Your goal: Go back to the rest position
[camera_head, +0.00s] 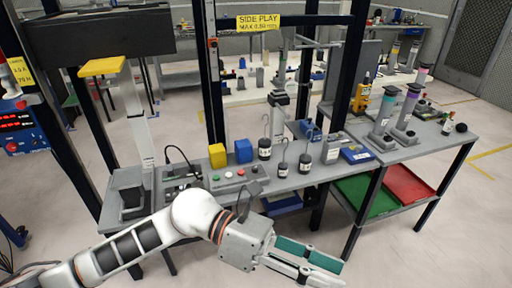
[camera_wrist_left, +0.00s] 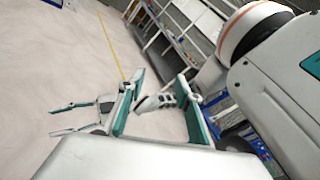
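My left arm comes in from the left in the head view, in front of the workbench (camera_head: 290,182). Its left gripper (camera_head: 335,275) is low in front of the bench, pointing right, with its fingers apart and nothing between them. In the left wrist view its two teal-padded fingers (camera_wrist_left: 161,78) stand wide apart. Farther off there, what looks like my right gripper (camera_wrist_left: 55,120) points left over the bare floor, its fingers apart and empty. My right arm is partly hidden behind a left finger. The right gripper is not visible in the head view.
Hooked weights (camera_head: 264,150), a yellow block (camera_head: 217,155), a blue block (camera_head: 243,151) and a button box (camera_head: 238,175) stand on the bench. A green tray (camera_head: 365,196) and a red tray (camera_head: 408,184) lie on a lower shelf at right. Floor at lower right is clear.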

